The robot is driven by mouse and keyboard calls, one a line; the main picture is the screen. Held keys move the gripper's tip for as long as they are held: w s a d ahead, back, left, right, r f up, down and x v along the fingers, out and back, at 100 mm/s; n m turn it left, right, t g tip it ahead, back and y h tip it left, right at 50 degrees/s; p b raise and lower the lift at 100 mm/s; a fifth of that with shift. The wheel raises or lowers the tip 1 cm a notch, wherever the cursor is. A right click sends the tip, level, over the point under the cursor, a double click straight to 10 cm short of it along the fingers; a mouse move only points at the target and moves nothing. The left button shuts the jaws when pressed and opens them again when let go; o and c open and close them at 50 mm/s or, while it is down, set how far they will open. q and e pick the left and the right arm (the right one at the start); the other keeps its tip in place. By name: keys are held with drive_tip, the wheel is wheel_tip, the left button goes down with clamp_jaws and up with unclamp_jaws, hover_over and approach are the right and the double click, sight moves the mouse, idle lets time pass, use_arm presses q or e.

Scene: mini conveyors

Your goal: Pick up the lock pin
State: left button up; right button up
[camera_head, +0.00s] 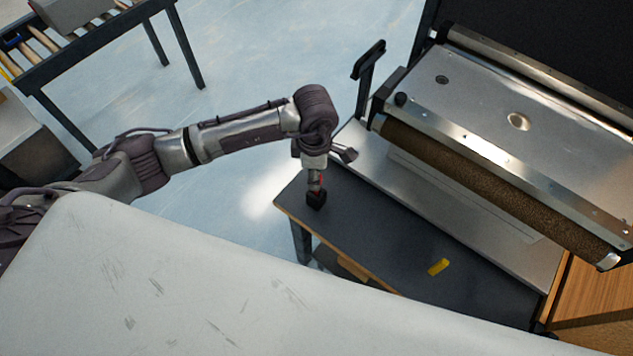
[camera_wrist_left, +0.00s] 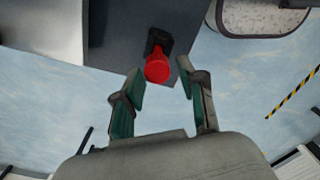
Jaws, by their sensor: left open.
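The lock pin, seen as a red round-headed piece (camera_wrist_left: 157,69), sits in a black block (camera_wrist_left: 160,42) near a corner of the dark tabletop. In the head view the black block (camera_head: 316,199) stands at the left end of the dark table, with a little red (camera_head: 319,181) above it. My left gripper (camera_wrist_left: 162,82) is open, its two green-padded fingers apart on either side of the red head in the picture. In the head view the left gripper (camera_head: 316,170) points down over the block and partly hides the pin. My right gripper is not in view.
The dark table (camera_head: 370,235) carries a small yellow block (camera_head: 438,267) to the right. A metal conveyor with a brown roller (camera_head: 480,185) stands behind it. A large pale surface (camera_head: 200,290) fills the foreground. Another roller conveyor (camera_head: 90,40) is at upper left.

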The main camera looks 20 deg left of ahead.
use_arm(q)
wheel_tip(320, 180, down, 5)
drive_tip(key=shift+w+d+f+p, duration=0.1)
drive_tip(key=shift+w+p, duration=0.05)
drive_tip(key=shift+p, duration=0.2)
clamp_jaws()
